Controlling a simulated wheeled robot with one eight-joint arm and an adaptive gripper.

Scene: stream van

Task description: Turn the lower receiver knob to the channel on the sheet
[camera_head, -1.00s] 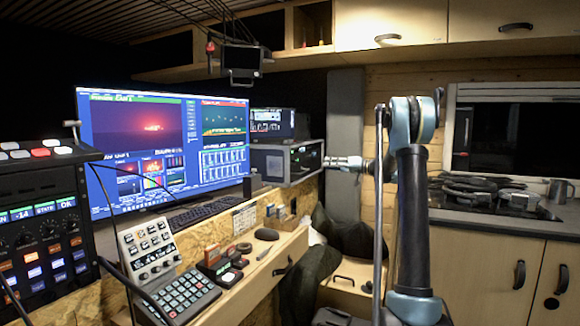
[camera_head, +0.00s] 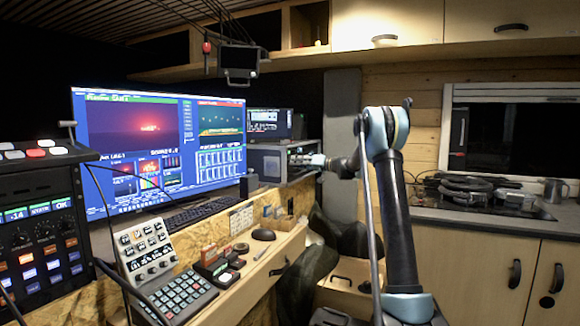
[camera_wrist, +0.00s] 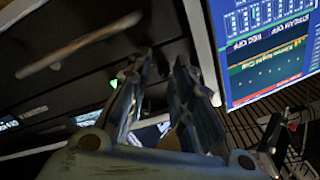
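A grey rack box (camera_head: 266,163) stands right of the big monitor, with a dark front facing the right; it seems to hold the receivers. My gripper (camera_head: 300,159) is at that front in the head view. In the wrist view, my gripper (camera_wrist: 162,68) has its two fingers apart, with a dark gap between them, close to a dark panel (camera_wrist: 85,50) with a pale bar handle. A small green light (camera_wrist: 114,83) shows left of the fingers. I cannot make out the lower knob or its pointer. A small printed sheet (camera_head: 241,218) is on the wooden panel; its writing is unreadable.
The monitor (camera_head: 160,145) is close to my gripper, and its edge also shows in the wrist view (camera_wrist: 265,50). A screen hangs overhead (camera_head: 239,62).

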